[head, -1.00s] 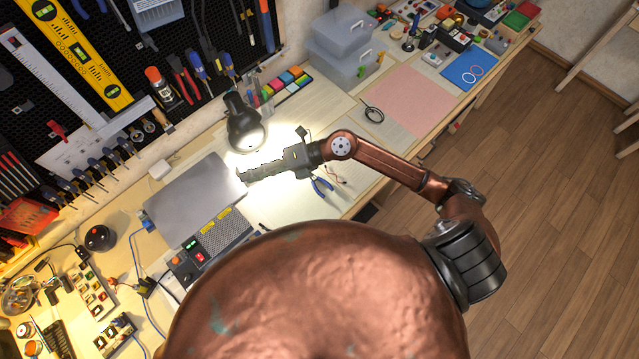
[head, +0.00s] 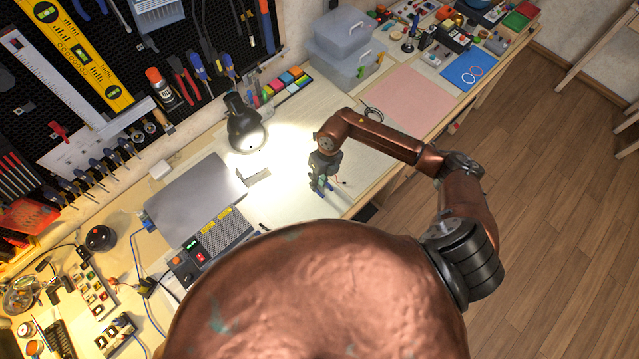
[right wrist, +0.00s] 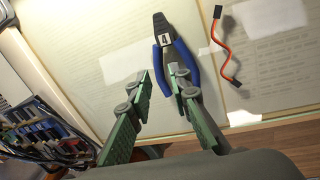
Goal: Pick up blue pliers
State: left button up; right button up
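The blue pliers (right wrist: 187,60) lie on the bench near its front edge, with a dark head and blue handles. A label reading 4 sits near the pivot. In the head view, only bits of blue (head: 329,187) show beside my right gripper (head: 319,186), which points down over them and hides most of them. In the right wrist view, my right gripper (right wrist: 158,80) is open. Its fingers are apart, and the right finger overlaps the space between the handles. I cannot tell whether the fingers touch the pliers. My left gripper is not in view.
A red wire with black ends (right wrist: 226,47) lies right of the pliers. A black lamp (head: 245,125) stands behind, and a grey laptop-like slab (head: 195,200) lies left. A pink mat (head: 408,98) and a black cable loop (head: 372,112) lie to the right.

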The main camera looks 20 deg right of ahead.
jog(key=shift+a+f, duration=0.15)
jog(key=shift+f, duration=0.8)
grip_shut()
jog(key=shift+r, duration=0.1)
